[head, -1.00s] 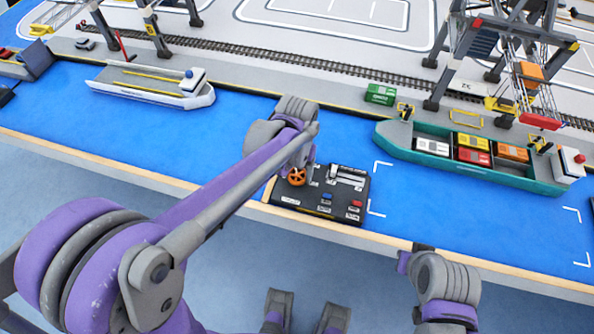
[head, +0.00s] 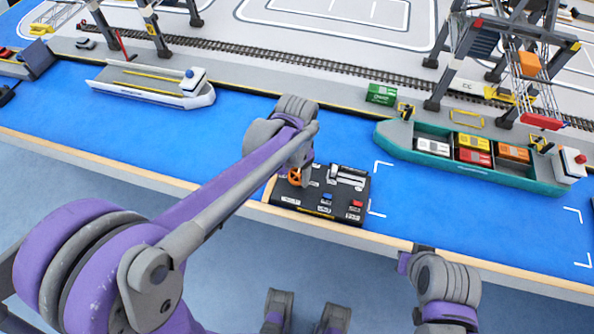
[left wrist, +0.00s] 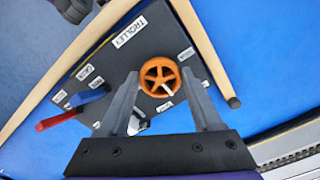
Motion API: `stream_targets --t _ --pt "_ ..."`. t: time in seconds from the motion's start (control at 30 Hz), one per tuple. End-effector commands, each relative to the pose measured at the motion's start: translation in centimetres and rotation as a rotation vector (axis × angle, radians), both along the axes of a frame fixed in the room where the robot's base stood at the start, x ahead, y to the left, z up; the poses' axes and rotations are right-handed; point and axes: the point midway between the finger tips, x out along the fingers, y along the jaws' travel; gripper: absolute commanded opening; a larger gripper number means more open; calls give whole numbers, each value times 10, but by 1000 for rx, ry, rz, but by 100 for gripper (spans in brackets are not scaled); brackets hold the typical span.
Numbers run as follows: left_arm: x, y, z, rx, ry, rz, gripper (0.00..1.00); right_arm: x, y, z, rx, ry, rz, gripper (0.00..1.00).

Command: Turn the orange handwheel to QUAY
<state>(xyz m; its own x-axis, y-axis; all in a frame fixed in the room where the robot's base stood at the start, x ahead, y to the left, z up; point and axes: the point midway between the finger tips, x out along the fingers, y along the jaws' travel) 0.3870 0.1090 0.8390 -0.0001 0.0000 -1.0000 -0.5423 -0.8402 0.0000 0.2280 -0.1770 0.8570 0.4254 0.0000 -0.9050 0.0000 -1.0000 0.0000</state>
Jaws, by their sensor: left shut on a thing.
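The orange handwheel (left wrist: 158,77) is a small spoked wheel on a black control panel (left wrist: 110,62). It also shows in the head view (head: 294,177), partly covered by my left gripper. In the left wrist view the two grey fingers of my left gripper (left wrist: 159,76) are on opposite sides of the wheel, shut on its rim. A white mark on the wheel points to the lower right in that view. Small white labels stand beside the wheel; their words are too small to read. My right arm (head: 445,290) shows at lower right, its gripper not visible.
The panel also bears a red lever (left wrist: 55,121), a blue lever (left wrist: 88,100) and a "TROLLEY" label (left wrist: 130,32). Behind it is blue water with a green container ship (head: 400,140) and a white ship (head: 150,88). A crane holds an orange container (head: 530,64).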

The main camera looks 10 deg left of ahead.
Motion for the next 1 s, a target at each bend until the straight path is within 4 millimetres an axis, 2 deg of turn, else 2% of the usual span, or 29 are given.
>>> stream_targets --t 0.5,1.0 --pt "2 1 1 0 0 -423 10 0 0 -2 0 1 0 0" --pt "2 2 1 1 -1 -571 10 0 0 -2 0 1 0 0"
